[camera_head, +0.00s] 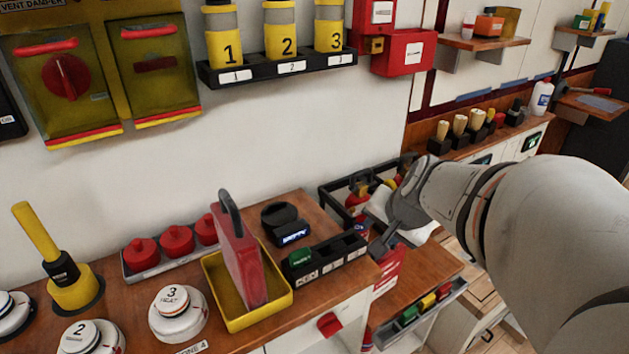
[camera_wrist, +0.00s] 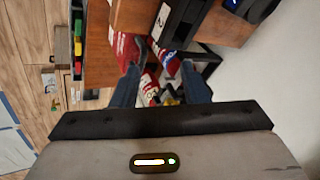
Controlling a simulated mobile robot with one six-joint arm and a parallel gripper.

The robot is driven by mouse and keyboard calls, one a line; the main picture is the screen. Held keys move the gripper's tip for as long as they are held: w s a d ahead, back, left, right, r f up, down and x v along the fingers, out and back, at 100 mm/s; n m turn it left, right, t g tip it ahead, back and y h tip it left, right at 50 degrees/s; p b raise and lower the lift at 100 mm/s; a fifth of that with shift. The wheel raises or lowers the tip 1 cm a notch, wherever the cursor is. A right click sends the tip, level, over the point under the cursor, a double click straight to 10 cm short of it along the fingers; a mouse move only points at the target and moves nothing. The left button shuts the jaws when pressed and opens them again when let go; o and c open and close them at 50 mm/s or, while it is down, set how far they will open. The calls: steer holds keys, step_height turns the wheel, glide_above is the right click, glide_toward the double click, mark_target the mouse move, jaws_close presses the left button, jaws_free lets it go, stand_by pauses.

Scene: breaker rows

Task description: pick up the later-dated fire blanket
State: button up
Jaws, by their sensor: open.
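A red pouch with white print (camera_head: 388,270), which looks like a fire blanket, hangs at the end of the wooden counter. I cannot read a date on either. My gripper (camera_head: 378,248) is above and beside the pouch in the head view. In the wrist view my gripper (camera_wrist: 160,86) is open, its fingers apart, with red, white and yellow items beyond them. I see nothing held.
A black-framed basket (camera_head: 335,190) with mixed items stands behind my gripper. A black key rack (camera_head: 325,258) and a yellow tray (camera_head: 225,318) holding a red case sit on the counter (camera_head: 130,310). A grey tray of coloured blocks (camera_head: 425,312) is at the lower right.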

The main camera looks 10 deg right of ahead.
steer(key=w+d+f+m+t+h+b, duration=0.1)
steer(key=w+d+f+m+b, duration=0.25)
steer(key=d+f, duration=0.25)
steer(key=b, duration=0.3)
glide_above(385, 258)
steer(key=shift+m, duration=0.25)
step_height(385, 258, down, 6)
steer(key=shift+f, duration=0.15)
jaws_close()
stand_by(0.7)
